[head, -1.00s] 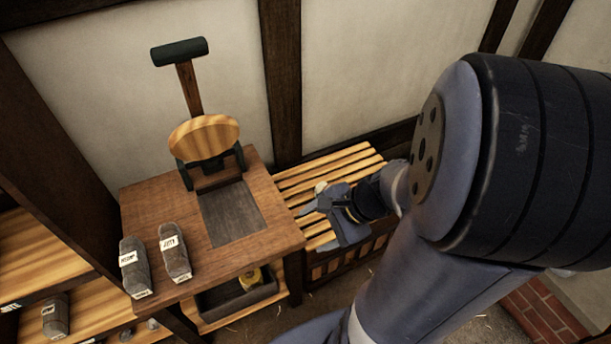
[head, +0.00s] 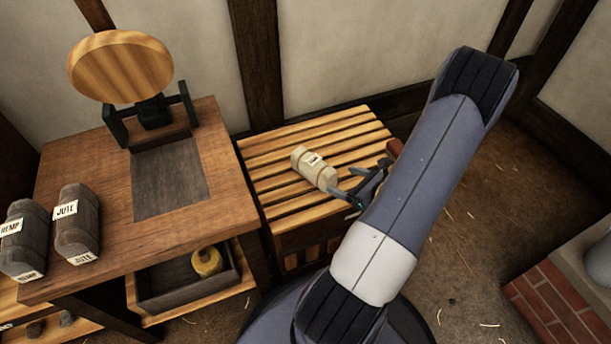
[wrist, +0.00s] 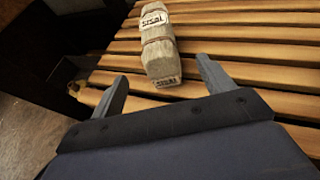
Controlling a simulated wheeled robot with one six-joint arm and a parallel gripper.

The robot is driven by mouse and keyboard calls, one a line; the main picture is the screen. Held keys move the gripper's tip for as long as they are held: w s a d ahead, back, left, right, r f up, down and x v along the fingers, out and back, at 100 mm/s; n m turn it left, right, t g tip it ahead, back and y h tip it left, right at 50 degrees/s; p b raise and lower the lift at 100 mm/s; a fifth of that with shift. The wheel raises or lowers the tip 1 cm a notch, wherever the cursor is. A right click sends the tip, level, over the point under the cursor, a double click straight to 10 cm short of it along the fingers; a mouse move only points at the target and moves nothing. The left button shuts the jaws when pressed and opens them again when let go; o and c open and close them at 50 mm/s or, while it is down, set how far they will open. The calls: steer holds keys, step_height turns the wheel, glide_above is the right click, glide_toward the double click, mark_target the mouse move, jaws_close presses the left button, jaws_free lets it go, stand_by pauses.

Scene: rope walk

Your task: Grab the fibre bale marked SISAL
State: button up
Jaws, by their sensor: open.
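The pale fibre bale marked SISAL (head: 312,168) lies on a slatted wooden bench (head: 270,205). My gripper (head: 364,188) is just to the right of the bale's near end in the head view. In the wrist view its two fingers (wrist: 158,78) are open and apart, with nothing between them. The bale's near end lines up with the gap, closer to the right finger.
A dark wooden table (head: 95,180) stands left of the bench. On it are grey bales marked HEMP (head: 22,240) and JUTE (head: 77,225), and a round wooden disc (head: 120,66) on a stand. A dark tray (head: 180,287) with a yellow item (head: 207,262) sits below.

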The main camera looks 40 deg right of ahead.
mark_target(321, 173)
steer(key=shift+d+f, duration=0.3)
steer(key=shift+f, duration=0.2)
steer(key=shift+w+f, duration=0.15)
steer(key=shift+w, duration=0.2)
steer(key=b+x, duration=0.1)
steer(key=x, duration=0.3)
steer(key=shift+w+a, duration=0.1)
steer(key=shift+w, duration=0.25)
steer(key=shift+h, duration=0.3)
steer(key=shift+a+b+x, duration=0.2)
steer(key=shift+b+x, duration=0.4)
steer(key=shift+x, duration=0.7)
steer(key=shift+a+b+x, duration=0.25)
steer(key=shift+b+x, duration=0.3)
steer(key=shift+x, duration=0.8)
steer(key=c, duration=1.2)
